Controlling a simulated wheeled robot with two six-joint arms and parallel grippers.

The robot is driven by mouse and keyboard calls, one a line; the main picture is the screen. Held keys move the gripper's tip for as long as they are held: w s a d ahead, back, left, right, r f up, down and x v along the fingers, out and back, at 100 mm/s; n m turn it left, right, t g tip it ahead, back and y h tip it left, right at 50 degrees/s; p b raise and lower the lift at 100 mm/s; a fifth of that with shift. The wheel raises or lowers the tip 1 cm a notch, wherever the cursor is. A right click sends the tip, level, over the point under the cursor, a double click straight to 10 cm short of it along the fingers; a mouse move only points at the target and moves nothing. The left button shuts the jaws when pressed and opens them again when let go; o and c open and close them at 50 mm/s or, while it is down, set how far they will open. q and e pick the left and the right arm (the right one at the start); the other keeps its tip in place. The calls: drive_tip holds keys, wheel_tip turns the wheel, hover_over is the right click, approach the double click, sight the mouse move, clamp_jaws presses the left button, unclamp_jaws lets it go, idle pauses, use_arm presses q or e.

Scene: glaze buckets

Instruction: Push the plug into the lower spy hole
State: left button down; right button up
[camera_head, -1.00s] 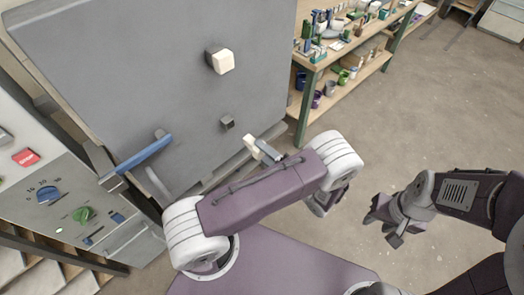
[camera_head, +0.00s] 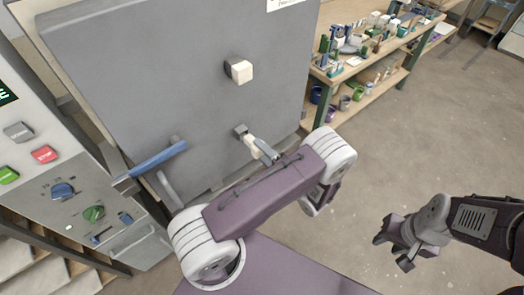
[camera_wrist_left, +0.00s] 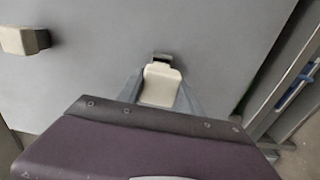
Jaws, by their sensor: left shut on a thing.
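The cream plug (camera_head: 252,143) is held in my left gripper (camera_head: 264,152), which is shut on it. The plug's front end is at the lower spy hole (camera_head: 240,131) in the grey kiln door. In the left wrist view the plug (camera_wrist_left: 160,84) sits between the two fingers (camera_wrist_left: 160,95), and the dark edge of the lower spy hole (camera_wrist_left: 162,57) shows just beyond it. I cannot tell how deep its tip reaches. Another cream plug (camera_head: 242,72) sits in the upper spy hole. My right gripper (camera_head: 393,243) is open and empty, away over the floor.
The grey kiln door (camera_head: 120,90) has a blue handle (camera_head: 150,159) at its left. A control panel (camera_head: 60,190) with knobs and buttons stands left of it. A wooden shelf (camera_head: 375,65) with pots is behind at right. Floor at right is clear.

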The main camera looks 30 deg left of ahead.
sight(249, 139)
use_arm(q)
drive_tip(key=shift+w+a, duration=0.1)
drive_tip(key=shift+a, duration=0.1)
drive_tip(key=shift+a, duration=0.15)
idle(0.4)
drive_tip(key=shift+p+x, duration=0.35)
drive_tip(key=shift+x, duration=0.5)
drive_tip(key=shift+w, duration=0.1)
drive_tip(key=shift+x, duration=0.9)
drive_tip(key=shift+a, duration=0.2)
drive_tip(key=shift+w+a, duration=0.25)
drive_tip(key=shift+a, duration=0.2)
drive_tip(key=shift+a+p, duration=0.15)
drive_tip(key=shift+p, duration=0.15)
drive_tip(key=shift+w+a, duration=0.15)
drive_tip(key=shift+a, duration=0.1)
